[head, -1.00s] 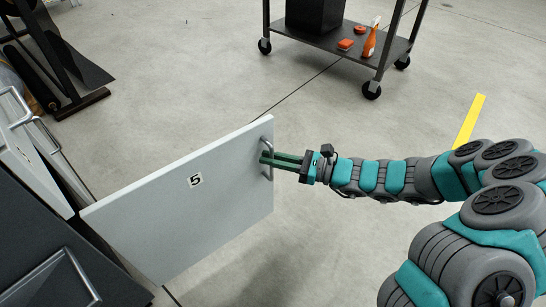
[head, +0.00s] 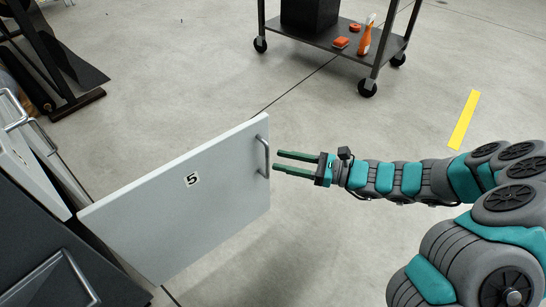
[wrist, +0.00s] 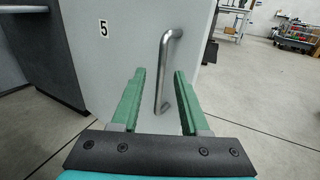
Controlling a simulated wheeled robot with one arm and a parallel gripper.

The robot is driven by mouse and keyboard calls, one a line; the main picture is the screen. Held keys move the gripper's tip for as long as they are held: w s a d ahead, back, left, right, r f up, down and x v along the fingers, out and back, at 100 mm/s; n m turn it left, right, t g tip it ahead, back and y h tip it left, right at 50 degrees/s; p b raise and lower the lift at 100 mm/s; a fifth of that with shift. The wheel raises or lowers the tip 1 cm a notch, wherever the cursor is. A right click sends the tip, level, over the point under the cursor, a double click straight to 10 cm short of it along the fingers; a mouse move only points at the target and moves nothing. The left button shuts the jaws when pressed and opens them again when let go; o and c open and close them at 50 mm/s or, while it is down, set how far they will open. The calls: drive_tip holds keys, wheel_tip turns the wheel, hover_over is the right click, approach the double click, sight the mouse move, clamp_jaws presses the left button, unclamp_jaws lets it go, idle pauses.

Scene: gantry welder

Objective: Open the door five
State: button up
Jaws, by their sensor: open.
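Door five (head: 165,205) is a light grey panel with a black "5" on a white label. It stands swung wide out from the dark cabinet at the left in the head view. Its metal bar handle (head: 262,156) is near the free edge. My gripper (head: 277,161) is open and empty just right of the handle, with a small gap. In the wrist view the door (wrist: 120,60) fills the left and middle, and the handle (wrist: 163,70) shows upright between and beyond my two green fingers (wrist: 158,72).
The dark cabinet (head: 60,240) with other handles is at the left. A wheeled cart (head: 345,45) holding an orange spray bottle (head: 364,40) stands at the back. A black stand (head: 60,60) is at the upper left. The floor between is clear, with a yellow strip (head: 465,120).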

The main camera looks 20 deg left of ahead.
drive_tip(key=shift+w+d, duration=0.2)
drive_tip(key=shift+d, duration=1.3)
drive_tip(key=s+d+r+n+g+h+p, duration=0.1)
drive_tip(key=s+d+r+n+g+h, duration=0.15)
drive_tip(key=s+r+n, duration=0.35)
drive_tip(key=s+d+r+n+g+h+p, duration=0.1)
drive_tip(key=s+d+r+n+h+p, duration=0.15)
drive_tip(key=s+n+h, duration=0.4)
drive_tip(key=s+d+r+n+t+h+p, duration=0.1)
drive_tip(key=s+d+h, duration=0.3)
drive_tip(key=d, duration=0.9)
drive_tip(key=s+d+r+n+t+h+p, duration=0.1)
drive_tip(key=s+d+r+n+t+h, duration=0.1)
drive_tip(key=s+d, duration=0.6)
drive_tip(key=d+r+t+h, duration=0.1)
drive_tip(key=d+t+h, duration=0.1)
drive_tip(key=d, duration=0.3)
drive_tip(key=shift+d+r+h+p, duration=0.25)
drive_tip(key=shift+r+h+p, duration=0.05)
drive_tip(key=shift+r+h, duration=0.1)
drive_tip(key=shift+a+n, duration=0.1)
drive_tip(key=shift+n, duration=0.25)
